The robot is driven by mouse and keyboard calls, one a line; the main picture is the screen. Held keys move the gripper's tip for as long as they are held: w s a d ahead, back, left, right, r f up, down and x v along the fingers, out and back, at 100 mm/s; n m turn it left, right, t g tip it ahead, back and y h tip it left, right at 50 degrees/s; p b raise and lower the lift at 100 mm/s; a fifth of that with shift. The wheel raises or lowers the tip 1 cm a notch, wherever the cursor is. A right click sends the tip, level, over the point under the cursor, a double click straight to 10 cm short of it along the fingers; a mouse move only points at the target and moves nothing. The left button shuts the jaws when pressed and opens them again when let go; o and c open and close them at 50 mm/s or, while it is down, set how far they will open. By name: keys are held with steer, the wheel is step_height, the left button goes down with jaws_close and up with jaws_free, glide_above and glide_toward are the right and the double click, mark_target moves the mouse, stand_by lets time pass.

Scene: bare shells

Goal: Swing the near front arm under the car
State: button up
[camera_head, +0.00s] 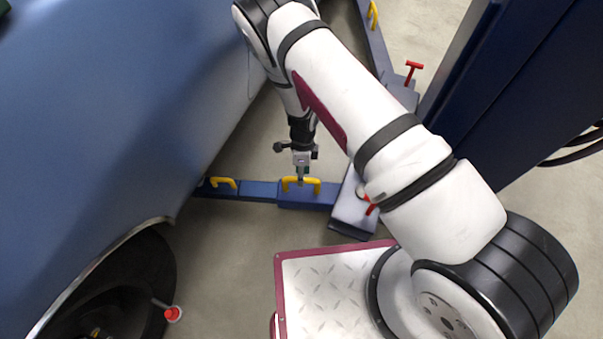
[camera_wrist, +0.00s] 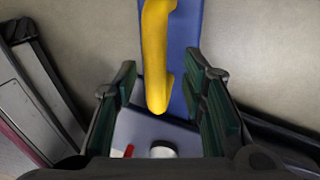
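The near lift arm (camera_head: 260,190) is a blue bar with yellow handles, low over the floor. Its left end reaches the edge of the blue car (camera_head: 90,90); its right end meets a grey pivot block (camera_head: 350,214). One yellow handle (camera_head: 314,183) is at mid-bar and another (camera_head: 224,182) is near the car. My gripper (camera_head: 301,176) points down at the mid-bar handle. In the wrist view my gripper (camera_wrist: 161,72) is open, with the yellow handle (camera_wrist: 155,45) between its fingers in the picture. Gaps show on both sides; contact cannot be told.
A dark blue lift post (camera_head: 500,80) stands at the right. Another blue arm (camera_head: 375,45) with a yellow handle extends at the top. Red T-handles (camera_head: 413,70) rise near the pivots. The car's wheel arch (camera_head: 130,270) is at lower left. Grey floor is clear below the bar.

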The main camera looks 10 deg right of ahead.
step_height(320, 180, up, 12)
steer(key=w, duration=0.2)
steer(key=shift+w+d+f, duration=0.15)
steer(key=shift+d+f, duration=0.05)
steer(key=shift+r, duration=0.1)
stand_by(0.4)
steer(key=s+d+r+n+y, duration=0.15)
steer(key=s+r+n, duration=0.3)
steer(key=r, duration=1.15)
steer(key=s+r+n+y, duration=0.25)
steer(key=r+n, duration=0.25)
steer(key=r, duration=1)
steer(key=s+d+r+n+t+h, duration=0.1)
steer(key=s+d+r+n, duration=0.4)
steer(key=s+r, duration=0.55)
steer(key=s+d+r+n+t+h, duration=0.1)
steer(key=s+d+n+h, duration=0.35)
steer(key=s, duration=1.05)
step_height(320, 180, up, 35)
steer(key=d+n+t+y+p, duration=0.1)
steer(key=t+p, duration=0.3)
steer(key=p, duration=2.9)
steer(key=shift+s+d+r, duration=0.2)
steer(key=shift+d, duration=0.55)
